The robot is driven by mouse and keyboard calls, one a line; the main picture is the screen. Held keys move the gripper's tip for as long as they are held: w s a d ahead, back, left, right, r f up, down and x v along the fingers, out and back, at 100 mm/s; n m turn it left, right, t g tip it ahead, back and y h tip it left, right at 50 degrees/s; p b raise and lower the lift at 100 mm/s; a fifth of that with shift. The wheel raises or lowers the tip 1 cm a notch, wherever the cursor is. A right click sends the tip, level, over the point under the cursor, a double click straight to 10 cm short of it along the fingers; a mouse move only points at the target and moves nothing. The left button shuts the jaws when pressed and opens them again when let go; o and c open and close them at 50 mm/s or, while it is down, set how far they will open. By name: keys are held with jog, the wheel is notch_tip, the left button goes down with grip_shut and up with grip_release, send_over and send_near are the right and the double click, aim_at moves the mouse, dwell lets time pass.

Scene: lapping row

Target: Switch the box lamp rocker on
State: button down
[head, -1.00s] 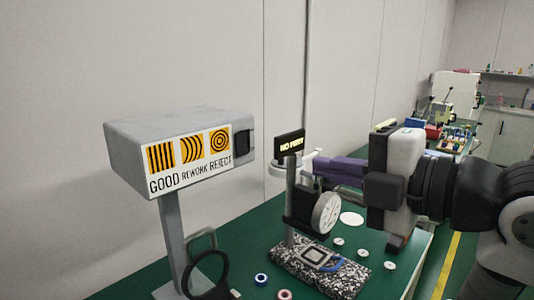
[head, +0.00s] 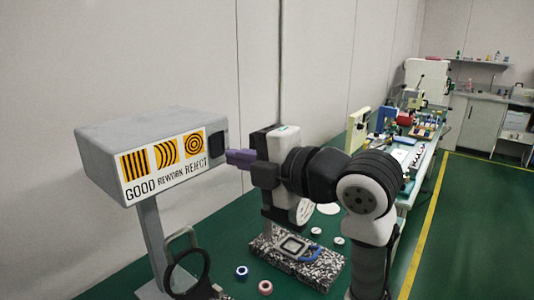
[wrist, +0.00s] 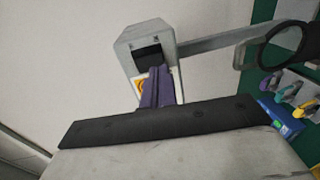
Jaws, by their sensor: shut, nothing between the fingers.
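The box lamp (head: 100,145) is a grey box on a post, with a front label of orange patterns and the words GOOD, REWORK, REJECT. Its black rocker (head: 216,145) is on the box's right end face. The rocker also shows in the wrist view (wrist: 148,57) as a dark patch on the end face. My gripper (head: 229,157), with purple fingers, is shut and empty. Its tips point left at the end face, close to the rocker and slightly low. I cannot tell if they touch. In the wrist view the fingers (wrist: 156,75) overlap the rocker's lower edge.
A ring magnifier (head: 187,270) stands below the lamp. A speckled stone plate (head: 325,270) with a dial gauge sits under my arm. Small blue (head: 241,271) and red (head: 265,287) rings lie on the green bench. The wall is close behind the lamp.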

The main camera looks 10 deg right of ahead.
aim_at(216, 146)
jog(key=shift+x, duration=1.15)
jog(key=shift+f, duration=0.1)
jog(key=shift+w+a+f+b, duration=0.1)
jog(key=shift+f+b, duration=0.1)
jog(key=shift+b, duration=0.3)
jog(key=shift+r, duration=0.25)
jog(key=shift+f, duration=0.1)
